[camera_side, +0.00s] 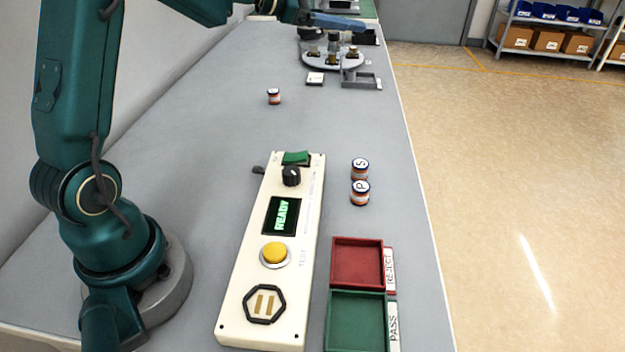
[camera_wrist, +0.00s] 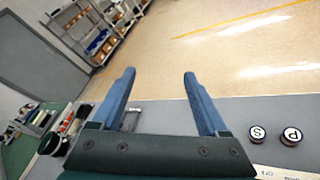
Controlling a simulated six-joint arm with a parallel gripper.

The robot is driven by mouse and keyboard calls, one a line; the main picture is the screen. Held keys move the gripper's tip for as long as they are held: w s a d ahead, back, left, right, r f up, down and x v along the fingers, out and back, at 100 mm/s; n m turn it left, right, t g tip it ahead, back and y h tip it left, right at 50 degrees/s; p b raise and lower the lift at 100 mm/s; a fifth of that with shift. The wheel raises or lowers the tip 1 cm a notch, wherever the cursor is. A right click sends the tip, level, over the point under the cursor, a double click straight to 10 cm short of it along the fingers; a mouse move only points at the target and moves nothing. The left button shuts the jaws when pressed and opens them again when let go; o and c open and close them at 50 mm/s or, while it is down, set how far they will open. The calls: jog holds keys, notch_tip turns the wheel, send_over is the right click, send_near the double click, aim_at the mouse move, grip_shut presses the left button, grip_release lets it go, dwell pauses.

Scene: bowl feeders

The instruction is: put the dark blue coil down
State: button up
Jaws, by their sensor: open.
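My gripper (camera_wrist: 159,74) is open in the wrist view, with its two blue fingers apart and nothing between them. In the side view my gripper (camera_side: 345,22) is at the far end of the bench, above the round grey feeder plate (camera_side: 320,62). Several small parts stand on that plate, too small to identify. I cannot pick out a dark blue coil for certain in either view. A small banded cylinder (camera_side: 274,97) stands alone on the bench, well short of the feeder.
Two banded cylinders, S (camera_side: 360,168) and P (camera_side: 360,193), stand right of the cream test panel (camera_side: 240,290). A red REJECT tray (camera_side: 331,262) and green PASS tray (camera_side: 329,318) lie nearer, both empty. The bench's middle is mostly clear. A grey bracket (camera_side: 360,84) sits by the feeder.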

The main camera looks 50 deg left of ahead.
jog(key=w+a+f+n+t+y, duration=0.15)
jog(key=a+f+n+y, duration=0.4)
jog(key=a, duration=0.55)
jog(key=n+g+y, duration=0.2)
jog(key=n, duration=0.5)
send_over(269, 94)
jog(key=s+d, duration=0.1)
jog(key=d, duration=0.3)
notch_tip(269, 94, down, 13)
jog(key=shift+n+g+y, duration=0.45)
jog(key=shift+n, duration=0.2)
jog(key=s+f, duration=0.1)
jog(key=f, duration=0.1)
jog(key=s+a+f, duration=0.1)
jog(key=f, duration=0.1)
jog(key=s+a+f, duration=0.1)
jog(key=shift+s+a+f, duration=0.25)
jog(key=shift+s+f, duration=0.05)
jog(key=shift+f, duration=0.1)
jog(key=shift+a, duration=0.15)
jog(key=shift+x, duration=2.45)
jog(key=shift+r, duration=0.1)
grip_shut()
